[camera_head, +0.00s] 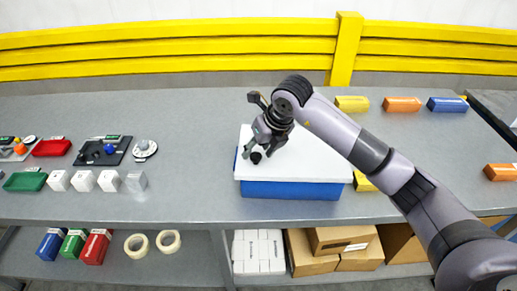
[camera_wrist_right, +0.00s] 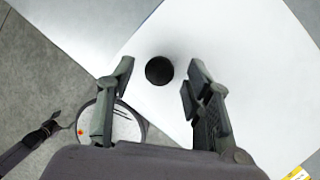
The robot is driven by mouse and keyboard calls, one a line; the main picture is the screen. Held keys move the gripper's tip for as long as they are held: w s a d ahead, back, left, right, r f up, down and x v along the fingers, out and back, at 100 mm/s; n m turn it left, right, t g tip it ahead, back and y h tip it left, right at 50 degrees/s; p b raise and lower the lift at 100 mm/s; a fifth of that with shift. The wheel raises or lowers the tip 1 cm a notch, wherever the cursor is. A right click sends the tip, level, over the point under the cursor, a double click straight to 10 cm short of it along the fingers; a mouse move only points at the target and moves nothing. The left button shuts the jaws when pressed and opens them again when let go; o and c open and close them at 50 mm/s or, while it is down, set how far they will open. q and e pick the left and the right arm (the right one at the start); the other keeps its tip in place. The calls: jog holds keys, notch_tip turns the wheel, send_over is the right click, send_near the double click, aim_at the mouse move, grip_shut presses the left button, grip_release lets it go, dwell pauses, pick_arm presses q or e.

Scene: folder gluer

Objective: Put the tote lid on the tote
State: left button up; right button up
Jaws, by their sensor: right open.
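The white tote lid (camera_head: 310,158) lies on top of the blue tote (camera_head: 290,190) on the grey bench, covering its opening in the head view. A black round knob (camera_head: 256,158) stands on the lid, toward its left side in the picture. My right gripper (camera_head: 257,151) is above the knob, open. In the right wrist view, the knob (camera_wrist_right: 159,70) shows between the spread fingertips of my right gripper (camera_wrist_right: 160,72), with a gap on both sides, over the white lid (camera_wrist_right: 225,60). Whether the fingers reach down to knob height I cannot tell. My left gripper is not in view.
Yellow, orange and blue boxes (camera_head: 402,104) stand behind and right of the tote. White blocks (camera_head: 108,181), a green tray (camera_head: 25,181) and a white dial (camera_head: 145,149) are at the left. Bench space (camera_head: 190,180) left of the tote is clear.

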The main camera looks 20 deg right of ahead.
jog(key=b+v, duration=0.2)
jog(key=v, duration=1)
jog(key=shift+r, duration=0.45)
